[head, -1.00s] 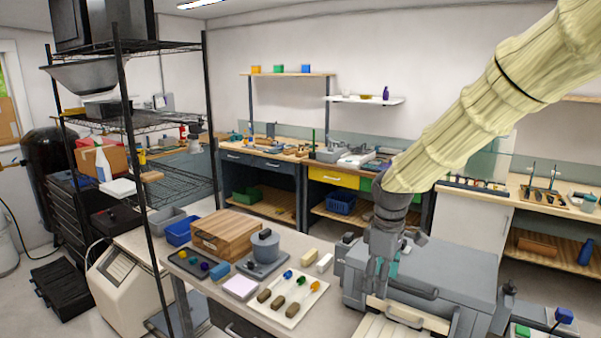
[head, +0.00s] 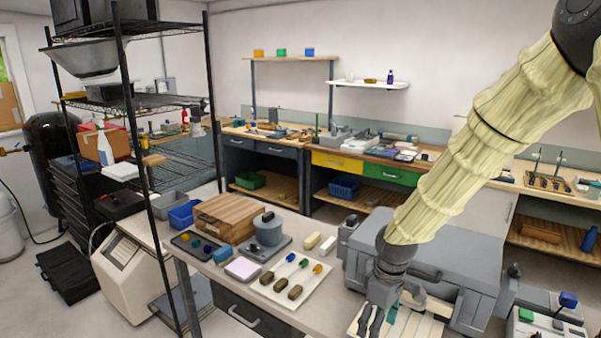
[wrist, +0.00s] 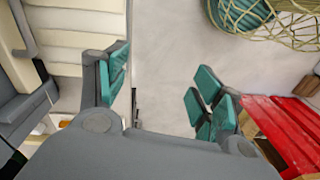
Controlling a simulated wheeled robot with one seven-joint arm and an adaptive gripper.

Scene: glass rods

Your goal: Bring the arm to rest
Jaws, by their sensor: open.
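My arm wears a pale yellow ribbed sleeve and reaches down from the upper right in the head view. My gripper (head: 377,322) is at its lower end, in front of the large grey machine (head: 440,268). In the wrist view my gripper (wrist: 160,95) has its teal-padded fingers wide apart. Only pale grey floor shows between them, and nothing is held.
The wrist view shows cream slats (wrist: 75,45), a red slatted thing (wrist: 285,130) and a net (wrist: 275,22).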

